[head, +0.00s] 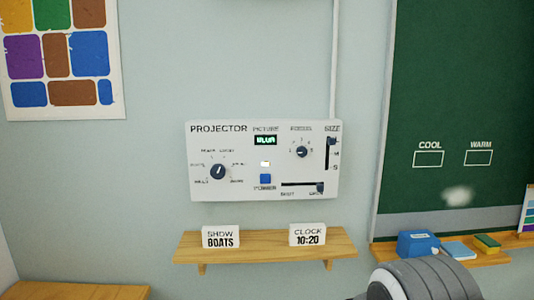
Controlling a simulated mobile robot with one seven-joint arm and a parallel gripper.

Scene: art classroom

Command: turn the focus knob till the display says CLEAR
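A white projector panel (215,193) is on the wall in the middle of the head view. The focus knob (302,152) is a small dark round knob in its upper right part, under a label that seems to read FOCUS. Small marks surround the knob, too small to read. The display (265,140) is a small dark window with green letters under the label PICTURE; it appears to read BLUR. My gripper is not in view. Only a grey rounded part of my arm shows at the bottom right, below the panel and apart from it.
The panel also has a larger dial (218,171), a blue button (265,178), a size slider (331,141) and a lower slider (320,187). A wooden shelf (265,246) below holds a BOATS sign (220,237) and a CLOCK sign (307,234). A green chalkboard (455,95) is right.

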